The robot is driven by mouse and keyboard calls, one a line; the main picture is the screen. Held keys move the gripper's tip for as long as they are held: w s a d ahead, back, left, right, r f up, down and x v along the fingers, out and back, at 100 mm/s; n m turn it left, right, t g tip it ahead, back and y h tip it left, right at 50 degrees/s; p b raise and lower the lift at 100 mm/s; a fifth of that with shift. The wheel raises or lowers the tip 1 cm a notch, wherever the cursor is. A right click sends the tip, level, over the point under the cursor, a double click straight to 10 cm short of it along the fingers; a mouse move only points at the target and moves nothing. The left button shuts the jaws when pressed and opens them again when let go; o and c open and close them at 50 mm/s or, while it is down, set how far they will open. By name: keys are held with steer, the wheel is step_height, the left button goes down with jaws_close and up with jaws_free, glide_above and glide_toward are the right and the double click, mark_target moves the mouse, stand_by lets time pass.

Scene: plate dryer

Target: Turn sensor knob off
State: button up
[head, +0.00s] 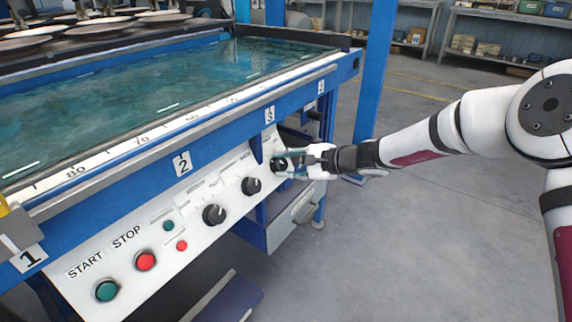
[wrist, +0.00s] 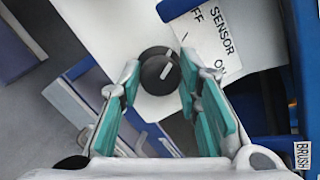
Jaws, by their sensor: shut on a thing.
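The sensor knob (wrist: 153,78) is round and black with a short white mark. In the wrist view it sits on a white panel beside a label (wrist: 212,40) reading SENSOR, with a partly cut-off OFF and ON. Its white mark slants to the upper right, toward the label. My gripper (wrist: 158,74) has its two teal-padded fingers at either side of the knob and is shut on it. In the head view the knob (head: 279,164) is at the right end of the sloped panel, partly covered by my gripper (head: 286,163).
Two more black knobs (head: 251,185) (head: 213,214) sit left of the sensor knob. A red stop button (head: 145,260) and a green start button (head: 106,290) are lower left. The blue table frame (head: 225,130) overhangs the panel. The floor at right is open.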

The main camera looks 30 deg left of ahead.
steer(key=o, duration=1.1)
steer(key=shift+d+r, duration=0.1)
steer(key=v, duration=1.1)
steer(key=shift+d+r, duration=0.15)
steer(key=shift+d, duration=0.25)
